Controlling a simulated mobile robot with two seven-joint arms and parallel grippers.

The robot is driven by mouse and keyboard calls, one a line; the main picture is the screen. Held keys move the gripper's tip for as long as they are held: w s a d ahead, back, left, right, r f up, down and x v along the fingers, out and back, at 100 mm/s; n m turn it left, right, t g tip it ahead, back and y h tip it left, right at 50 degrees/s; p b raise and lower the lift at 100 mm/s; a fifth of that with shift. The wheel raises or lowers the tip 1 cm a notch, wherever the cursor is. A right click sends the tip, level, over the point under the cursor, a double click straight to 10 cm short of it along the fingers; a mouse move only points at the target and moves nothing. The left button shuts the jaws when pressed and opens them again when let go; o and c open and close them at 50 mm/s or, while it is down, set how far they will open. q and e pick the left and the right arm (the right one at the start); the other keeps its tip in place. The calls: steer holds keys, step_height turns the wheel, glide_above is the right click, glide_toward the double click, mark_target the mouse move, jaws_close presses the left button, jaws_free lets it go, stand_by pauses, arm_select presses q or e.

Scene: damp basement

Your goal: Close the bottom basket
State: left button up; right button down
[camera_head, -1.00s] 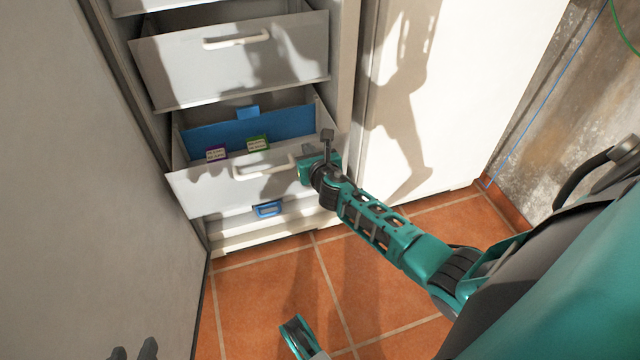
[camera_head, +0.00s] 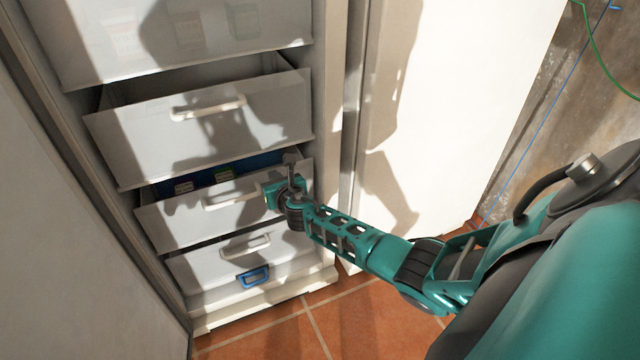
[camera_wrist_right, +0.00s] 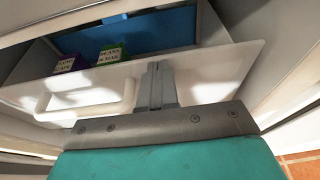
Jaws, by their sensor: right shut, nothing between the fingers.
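The basket (camera_head: 165,230) at my right gripper has a pale front with a white handle (camera_head: 232,199). It stands partly out of the cabinet; a lower front (camera_head: 200,272) with its own handle sits beneath it, further back. Inside it a purple-edged packet (camera_wrist_right: 64,66) and a green-edged packet (camera_wrist_right: 110,54) stand before a blue surface (camera_wrist_right: 165,35). My right gripper (camera_wrist_right: 156,78) is shut and empty. Its fingertips are at the basket's front, right of the handle; contact is likely but not clear. My left gripper is not in view.
Above, another basket (camera_head: 140,140) stands partly out. A blue handle-shaped piece (camera_head: 252,277) is on the lowest front. The open cabinet door (camera_head: 60,190) is at left, and a white panel (camera_head: 450,100) stands at right. The tiled floor (camera_head: 350,320) in front is clear.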

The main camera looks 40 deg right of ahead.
steer(key=shift+w, duration=0.25)
steer(key=shift+s, duration=0.1)
